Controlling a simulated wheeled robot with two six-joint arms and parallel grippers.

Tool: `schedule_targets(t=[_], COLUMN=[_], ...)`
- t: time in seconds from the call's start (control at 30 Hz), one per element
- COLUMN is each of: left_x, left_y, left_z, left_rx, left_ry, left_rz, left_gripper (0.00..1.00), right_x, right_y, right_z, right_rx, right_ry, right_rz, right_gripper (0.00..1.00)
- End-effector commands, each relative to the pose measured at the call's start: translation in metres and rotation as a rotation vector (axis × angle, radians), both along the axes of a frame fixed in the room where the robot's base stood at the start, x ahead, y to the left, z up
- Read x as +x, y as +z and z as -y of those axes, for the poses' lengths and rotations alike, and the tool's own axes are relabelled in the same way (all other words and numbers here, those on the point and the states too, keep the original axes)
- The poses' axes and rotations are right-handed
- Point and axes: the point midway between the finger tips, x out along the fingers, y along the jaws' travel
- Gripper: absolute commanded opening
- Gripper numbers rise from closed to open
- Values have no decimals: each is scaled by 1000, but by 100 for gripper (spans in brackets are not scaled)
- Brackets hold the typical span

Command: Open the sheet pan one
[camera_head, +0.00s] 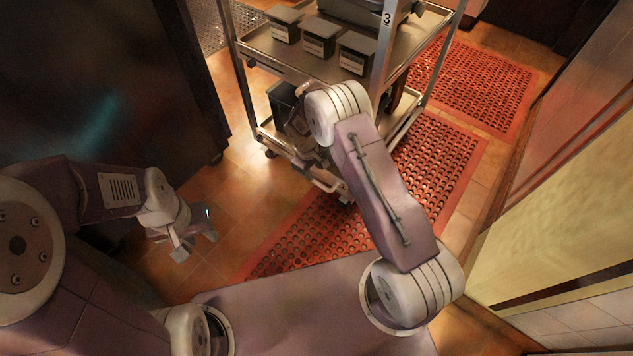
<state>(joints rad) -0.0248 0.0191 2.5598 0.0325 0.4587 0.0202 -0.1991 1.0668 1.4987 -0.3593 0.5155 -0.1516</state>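A metal cart (290,66) with tray-like shelves stands at the top middle. A tag with the number 3 (387,18) is on its near right post. I cannot make out a sheet pan marked one. My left gripper (193,238) hangs over the tile floor, left of the cart and apart from it; its fingers look spread and empty. My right gripper (327,183) is low at the cart's near side, by the lower shelf. My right arm covers part of it, so its finger opening and any contact are unclear.
Several dark lidded containers (320,37) stand on the cart's upper shelf, and a dark bin (283,101) is below. Red perforated mats (310,236) cover the floor. A dark cabinet (90,80) is at left, a pale wall panel (570,215) at right.

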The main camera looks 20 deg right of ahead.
Motion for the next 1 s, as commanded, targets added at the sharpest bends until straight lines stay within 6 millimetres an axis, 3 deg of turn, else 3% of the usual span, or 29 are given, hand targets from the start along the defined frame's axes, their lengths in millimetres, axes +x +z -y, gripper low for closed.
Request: schedule_targets(t=[0.27, 0.6, 0.7, 0.97, 1.0], left_x=[0, 0, 0, 0, 0], left_y=[-8, -56, -64, -62, -62], left_z=[0, 0, 0, 0, 0], left_rx=[0, 0, 0, 0, 0], left_ry=[0, 0, 0, 0, 0], left_rz=[0, 0, 0, 0, 0], left_gripper=[36, 36, 36, 36, 36], right_x=[2, 9, 11, 12, 12], right_y=[-13, -80, -92, -91, -91], right_z=[1, 11, 13, 14, 14], right_rx=[-3, -2, -2, -1, -1], right_ry=[5, 3, 3, 4, 4], right_rz=[0, -1, -1, 0, 0], right_gripper=[36, 36, 36, 36, 25])
